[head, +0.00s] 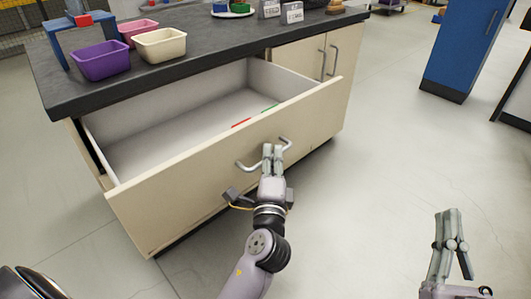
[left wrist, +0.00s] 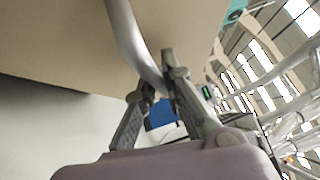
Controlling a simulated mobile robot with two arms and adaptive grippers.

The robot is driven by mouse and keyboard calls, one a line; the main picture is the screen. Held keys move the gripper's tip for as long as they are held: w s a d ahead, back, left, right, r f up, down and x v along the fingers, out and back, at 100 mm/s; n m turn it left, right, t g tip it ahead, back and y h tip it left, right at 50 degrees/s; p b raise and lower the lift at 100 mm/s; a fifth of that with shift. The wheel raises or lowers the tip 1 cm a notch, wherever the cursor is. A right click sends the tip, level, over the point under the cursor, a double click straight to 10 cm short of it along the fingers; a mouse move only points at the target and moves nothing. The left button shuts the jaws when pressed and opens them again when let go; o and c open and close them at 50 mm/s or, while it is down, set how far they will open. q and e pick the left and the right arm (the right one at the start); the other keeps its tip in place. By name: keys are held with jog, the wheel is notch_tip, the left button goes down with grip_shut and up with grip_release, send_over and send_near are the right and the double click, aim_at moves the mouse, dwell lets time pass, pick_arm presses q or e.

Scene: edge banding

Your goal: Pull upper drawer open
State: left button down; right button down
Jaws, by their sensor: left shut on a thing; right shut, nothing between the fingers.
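The upper drawer (head: 215,160) of the cream cabinet is pulled far out, and its grey inside shows in the head view. Its curved metal handle (head: 245,167) is on the front panel. My left gripper (head: 272,150) is shut on this handle near its middle. In the left wrist view the handle (left wrist: 125,30) runs down to between the fingers of the left gripper (left wrist: 160,82), which hide part of it. My right gripper (head: 448,215) is shut and empty, over the floor at the lower right, away from the cabinet.
The dark worktop (head: 200,68) above bears a purple bin (head: 101,61), a cream bin (head: 160,45) and a pink bin (head: 136,30). Small red and green pieces (head: 241,123) lie in the drawer. A blue cabinet (head: 462,45) stands at the upper right. The floor between is clear.

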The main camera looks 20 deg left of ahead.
pick_arm(q)
jog(key=shift+s+d+f, duration=0.1)
dwell(0.3)
jog(key=c, duration=1.7)
grip_release()
jog(key=v, duration=1.2)
